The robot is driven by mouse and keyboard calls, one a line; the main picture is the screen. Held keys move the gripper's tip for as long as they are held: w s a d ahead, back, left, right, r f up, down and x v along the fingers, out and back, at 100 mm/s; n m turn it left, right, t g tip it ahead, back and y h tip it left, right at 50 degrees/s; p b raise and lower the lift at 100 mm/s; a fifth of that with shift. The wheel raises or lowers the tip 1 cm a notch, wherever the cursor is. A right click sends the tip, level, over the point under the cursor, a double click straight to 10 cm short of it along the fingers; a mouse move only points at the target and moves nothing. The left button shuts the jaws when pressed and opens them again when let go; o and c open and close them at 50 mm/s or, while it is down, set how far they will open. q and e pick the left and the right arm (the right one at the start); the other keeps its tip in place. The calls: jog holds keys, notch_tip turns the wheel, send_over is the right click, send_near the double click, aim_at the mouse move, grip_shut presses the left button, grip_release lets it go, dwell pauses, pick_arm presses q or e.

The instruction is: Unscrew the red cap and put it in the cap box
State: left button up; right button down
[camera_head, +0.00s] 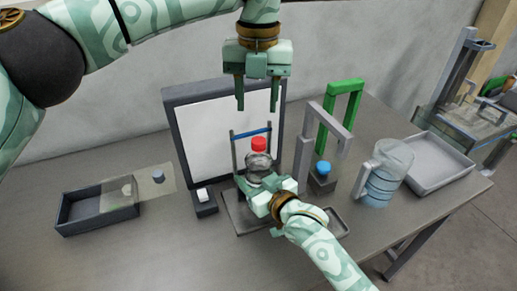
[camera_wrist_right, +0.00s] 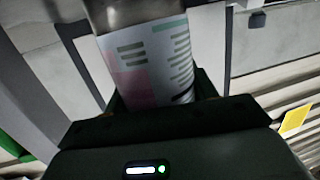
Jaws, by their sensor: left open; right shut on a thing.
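The red cap (camera_head: 258,145) sits on top of an upright bottle (camera_head: 258,162). My right gripper (camera_head: 258,182) is shut around the bottle's body from the front. In the right wrist view the bottle's white and pink label (camera_wrist_right: 150,65) shows between the jaws; the cap is out of that view. My left gripper (camera_head: 257,106) points down above the red cap with its fingers apart and empty, clear of the cap. A dark open box (camera_head: 70,222) stands at the left of the table and a grey tray (camera_head: 466,170) at the right; I cannot tell which is the cap box.
A dark-framed white panel (camera_head: 205,135) stands behind the bottle. Grey (camera_head: 303,150) and green (camera_head: 340,130) frames, a blue-capped item (camera_head: 322,170) and a clear jug (camera_head: 385,175) stand to the right. The table's front left is clear.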

aim_at(258, 140)
pick_arm(q)
jog(key=m, duration=0.7)
jog(key=shift+m, duration=0.4)
jog(key=m, duration=0.6)
jog(key=shift+f, duration=0.1)
jog(key=m, duration=0.9)
jog(key=shift+f, duration=0.1)
jog(key=m, duration=0.3)
jog(key=shift+f+m, duration=0.1)
jog(key=shift+m, duration=0.2)
jog(key=m, duration=0.4)
jog(key=shift+d+m, duration=0.15)
jog(key=shift+m, duration=0.25)
jog(key=m, duration=0.3)
jog(key=shift+f+m, duration=0.1)
jog(key=shift+m, duration=0.3)
jog(key=shift+s+f, duration=0.1)
jog(key=shift+f, duration=0.25)
notch_tip(258, 140, down, 7)
jog(key=shift+f, duration=0.1)
